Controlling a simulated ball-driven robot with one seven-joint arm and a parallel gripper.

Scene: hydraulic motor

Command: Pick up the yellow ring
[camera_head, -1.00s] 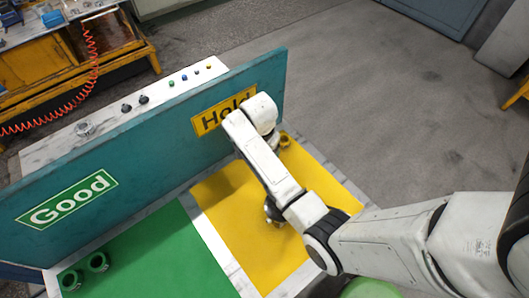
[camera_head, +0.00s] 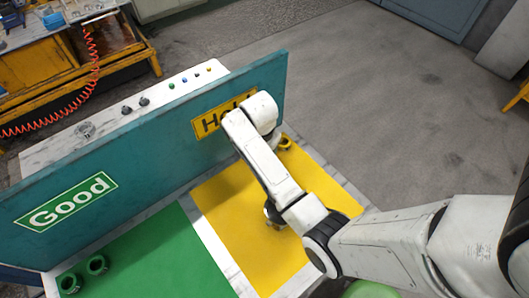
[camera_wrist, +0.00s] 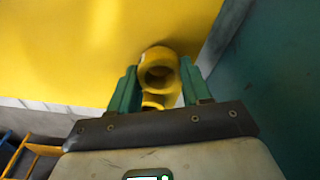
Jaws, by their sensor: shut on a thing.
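In the wrist view, my gripper (camera_wrist: 158,68) has two green fingers on either side of a glossy yellow ring (camera_wrist: 158,54), and it is shut on yellow material between them. A second yellow rounded part (camera_wrist: 152,101) shows below it, closer to the palm; I cannot tell whether it is a separate ring. In the head view, a yellow ring (camera_head: 285,143) shows at the far corner of the yellow mat, just right of my arm's end. My fingers are hidden behind the arm there.
The yellow mat (camera_head: 235,215) lies beside a green mat (camera_head: 150,255) with two green rings (camera_head: 97,265). A teal upright board (camera_head: 130,140) with "Good" and "Hold" signs stands close along their back edge. Small knobs line the ledge behind. Open floor lies to the right.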

